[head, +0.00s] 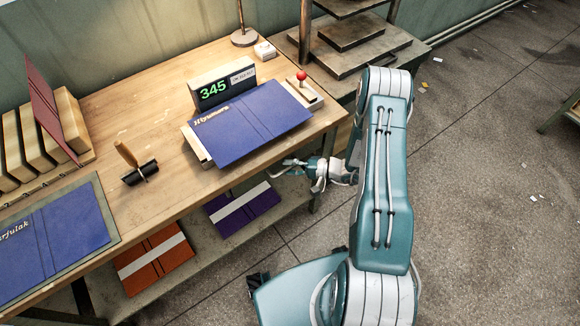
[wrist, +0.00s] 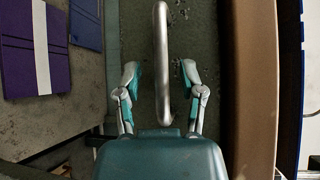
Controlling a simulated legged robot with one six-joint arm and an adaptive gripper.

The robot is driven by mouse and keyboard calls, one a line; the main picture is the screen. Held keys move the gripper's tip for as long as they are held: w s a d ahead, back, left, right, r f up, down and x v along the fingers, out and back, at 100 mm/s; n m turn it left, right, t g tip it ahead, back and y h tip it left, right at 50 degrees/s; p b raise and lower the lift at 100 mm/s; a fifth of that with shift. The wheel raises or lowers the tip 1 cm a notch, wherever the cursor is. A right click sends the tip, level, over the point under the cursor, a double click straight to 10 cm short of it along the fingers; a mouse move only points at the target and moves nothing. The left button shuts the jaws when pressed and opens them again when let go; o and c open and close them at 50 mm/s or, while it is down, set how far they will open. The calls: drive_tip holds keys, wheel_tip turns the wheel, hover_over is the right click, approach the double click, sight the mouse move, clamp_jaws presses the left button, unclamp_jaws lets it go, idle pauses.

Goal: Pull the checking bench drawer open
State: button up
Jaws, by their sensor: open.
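The checking bench (head: 170,190) has a pale wooden top, and my gripper (head: 284,168) is just below its front edge, toward the right end. In the wrist view my gripper (wrist: 159,72) is open, one finger on each side of a grey metal bar handle (wrist: 161,50). The handle lies between the fingers with a gap on both sides, and nothing is gripped. Behind it is a worn green drawer front (wrist: 138,45). The head view does not show the handle or drawer front clearly. I cannot tell whether the drawer is fully shut.
The bench edge (wrist: 254,90) runs close beside the right finger in the wrist view. A purple folder (head: 242,205) and an orange one (head: 153,260) lie on the lower shelf. A blue folder (head: 250,120) rests on a scale with a green display (head: 213,91). Open floor (head: 480,180) lies right.

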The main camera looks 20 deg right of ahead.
clamp_jaws()
drive_tip(key=shift+s, duration=0.1)
